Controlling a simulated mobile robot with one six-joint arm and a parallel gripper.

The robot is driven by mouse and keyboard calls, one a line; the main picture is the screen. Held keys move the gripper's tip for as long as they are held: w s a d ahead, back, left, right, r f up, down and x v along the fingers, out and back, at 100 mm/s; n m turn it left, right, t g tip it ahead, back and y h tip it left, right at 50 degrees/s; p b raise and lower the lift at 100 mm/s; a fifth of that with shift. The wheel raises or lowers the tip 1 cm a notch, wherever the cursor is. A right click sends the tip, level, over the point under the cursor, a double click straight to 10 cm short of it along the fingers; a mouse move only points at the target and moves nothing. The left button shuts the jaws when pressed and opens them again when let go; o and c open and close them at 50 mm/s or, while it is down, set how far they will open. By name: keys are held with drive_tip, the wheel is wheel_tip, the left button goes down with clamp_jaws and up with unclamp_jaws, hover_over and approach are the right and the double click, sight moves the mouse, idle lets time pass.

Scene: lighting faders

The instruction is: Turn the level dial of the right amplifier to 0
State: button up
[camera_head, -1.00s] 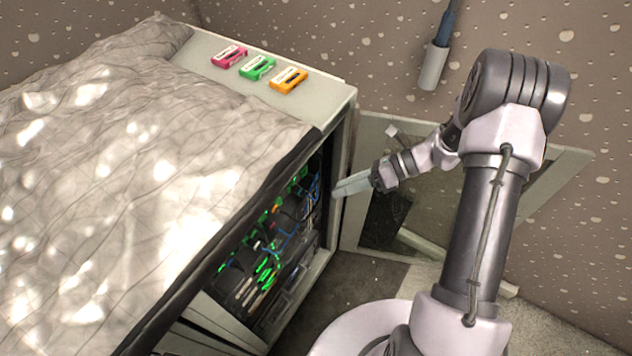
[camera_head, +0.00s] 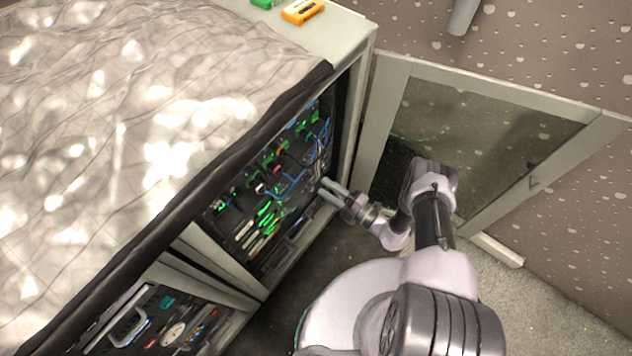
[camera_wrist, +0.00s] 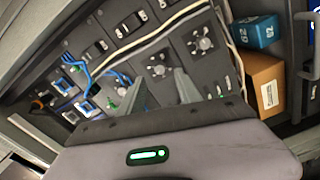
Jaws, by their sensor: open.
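My gripper (camera_head: 326,188) is open and empty at the open front of the rack cabinet (camera_head: 352,110). In the wrist view its two fingers (camera_wrist: 160,92) point at a dark panel of modules, with a gap between them. I cannot tell which module is the right amplifier. The body of my gripper hides the lower part of the panel.
Blue cables (camera_wrist: 95,72) and pale cables cross the panel. A blue box (camera_wrist: 257,32) and a brown box (camera_wrist: 264,82) sit at the right. The glass door (camera_head: 480,130) stands open behind my arm. A crumpled sheet (camera_head: 130,130) covers the cabinet top.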

sight(312, 178)
drive_tip(key=b+x, duration=0.1)
drive_tip(key=x, duration=0.4)
clamp_jaws()
